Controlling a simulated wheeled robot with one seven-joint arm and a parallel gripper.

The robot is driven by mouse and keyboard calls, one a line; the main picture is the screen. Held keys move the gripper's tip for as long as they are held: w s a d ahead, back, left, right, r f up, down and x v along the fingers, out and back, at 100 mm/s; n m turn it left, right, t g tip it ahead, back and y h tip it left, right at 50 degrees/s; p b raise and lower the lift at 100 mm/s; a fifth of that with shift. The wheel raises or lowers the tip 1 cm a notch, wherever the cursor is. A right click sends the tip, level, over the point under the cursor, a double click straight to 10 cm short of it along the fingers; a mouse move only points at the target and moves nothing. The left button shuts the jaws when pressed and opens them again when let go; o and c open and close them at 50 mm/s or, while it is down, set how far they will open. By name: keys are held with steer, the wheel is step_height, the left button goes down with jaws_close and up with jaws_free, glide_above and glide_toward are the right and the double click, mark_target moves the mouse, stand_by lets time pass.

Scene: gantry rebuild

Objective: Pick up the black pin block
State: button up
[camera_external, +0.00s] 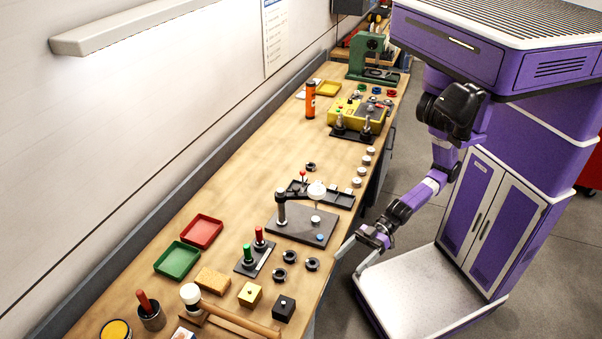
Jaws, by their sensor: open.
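A small black block (284,307) with a light pin or dot on top sits upright near the front edge of the workbench. It is right of a similar yellow block (250,295). My gripper (352,262) is open and empty at the bench's front edge, with its fingers pointing left and apart. It is to the right of and farther along the bench than the black block, clear of it. Whether the fingers are above the bench top is hard to tell.
The bench (190,215) holds several black rings (289,257), a stand with red and green handles (254,262), a dark plate with a post (300,229), a wooden-handled mallet (235,318), a sponge-like tan block (212,279), and red (201,231) and green (178,258) trays.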

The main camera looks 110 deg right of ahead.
mark_target(291, 307)
steer(key=w+a+r+b, duration=0.1)
steer(key=w+a+r, duration=0.2)
steer(key=w+a, duration=0.45)
steer(key=w+a+r+m+g+y+b, duration=0.1)
steer(key=w+a+r, duration=0.25)
steer(key=a, duration=0.65)
steer(key=w+a+r+b, duration=0.2)
steer(key=w+a, duration=0.4)
steer(key=a, duration=0.3)
steer(key=w+d+f+m+g+h+b, duration=0.1)
steer(key=d+f+m+h, duration=0.1)
steer(key=d+h, duration=0.2)
steer(key=w+d+f+m+g+h+b, duration=0.1)
steer(key=w+d+f+m+h, duration=0.1)
steer(key=d+m+h, duration=0.1)
steer(key=w+d+f+m+g+h+b, duration=0.1)
steer(key=d+f+m+h, duration=0.1)
steer(key=d+h, duration=0.4)
steer(key=shift+w+f+m+h, duration=0.25)
steer(key=shift+f+m+h, duration=0.1)
steer(key=shift+m+h, duration=0.3)
steer(key=shift+s+d+r+m+g+h+b, duration=0.2)
steer(key=shift+d+m+g+h+b, duration=0.1)
steer(key=shift+g+h, duration=0.25)
steer(key=shift+d, duration=0.25)
steer(key=p+x, duration=0.2)
steer(key=x, duration=0.5)
steer(key=shift+w+d, duration=0.15)
steer(key=shift+d, duration=0.1)
